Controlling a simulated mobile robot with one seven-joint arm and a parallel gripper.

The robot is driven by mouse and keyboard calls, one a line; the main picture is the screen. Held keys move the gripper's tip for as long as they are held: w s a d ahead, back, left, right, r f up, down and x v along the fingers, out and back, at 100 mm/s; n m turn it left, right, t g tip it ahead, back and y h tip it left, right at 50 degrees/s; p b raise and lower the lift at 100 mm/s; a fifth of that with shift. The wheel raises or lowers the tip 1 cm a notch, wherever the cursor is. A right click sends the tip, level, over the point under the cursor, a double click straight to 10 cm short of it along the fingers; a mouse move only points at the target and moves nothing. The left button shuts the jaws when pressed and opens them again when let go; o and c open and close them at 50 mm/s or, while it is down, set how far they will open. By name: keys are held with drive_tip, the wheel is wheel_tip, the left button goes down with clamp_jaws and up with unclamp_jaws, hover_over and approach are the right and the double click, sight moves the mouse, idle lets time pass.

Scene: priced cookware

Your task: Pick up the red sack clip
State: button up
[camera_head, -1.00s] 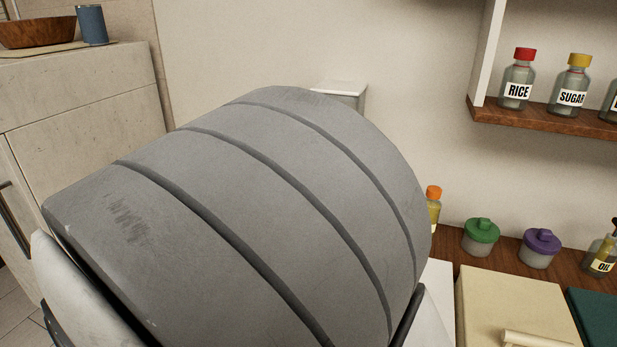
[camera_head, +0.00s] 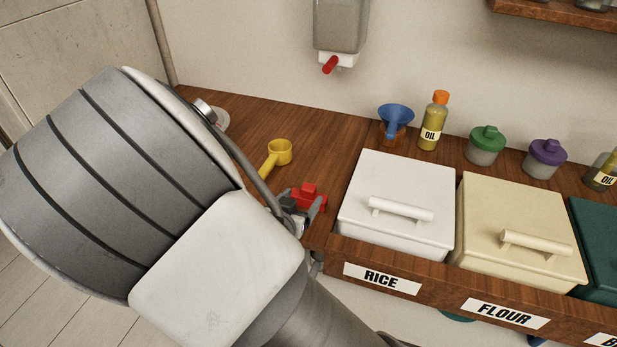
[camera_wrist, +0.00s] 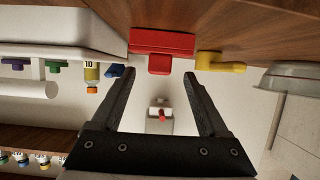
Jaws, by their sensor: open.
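The red sack clip (camera_head: 309,194) lies on the wooden counter just left of the white RICE bin. It also shows in the wrist view (camera_wrist: 162,42) as a wide red bar with a smaller block at its middle. My gripper (camera_head: 298,208) is at the clip and partly covers it in the head view. In the wrist view my gripper (camera_wrist: 159,73) is open, with its two fingertips on either side of the small block. The bar lies just beyond the tips. Nothing is held, and I cannot tell whether the fingers touch the clip.
The RICE bin (camera_head: 395,205) stands close on the right, with the FLOUR bin (camera_head: 520,230) beside it. A yellow scoop (camera_head: 278,153) lies behind and left of the clip. A blue funnel (camera_head: 395,118) and an oil bottle (camera_head: 433,122) stand at the back. A dispenser (camera_head: 341,25) hangs above.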

sight(306, 191)
drive_tip(key=shift+r+b+x, duration=0.2)
drive_tip(key=shift+b+x, duration=0.8)
drive_tip(key=shift+x, duration=1.75)
clamp_jaws()
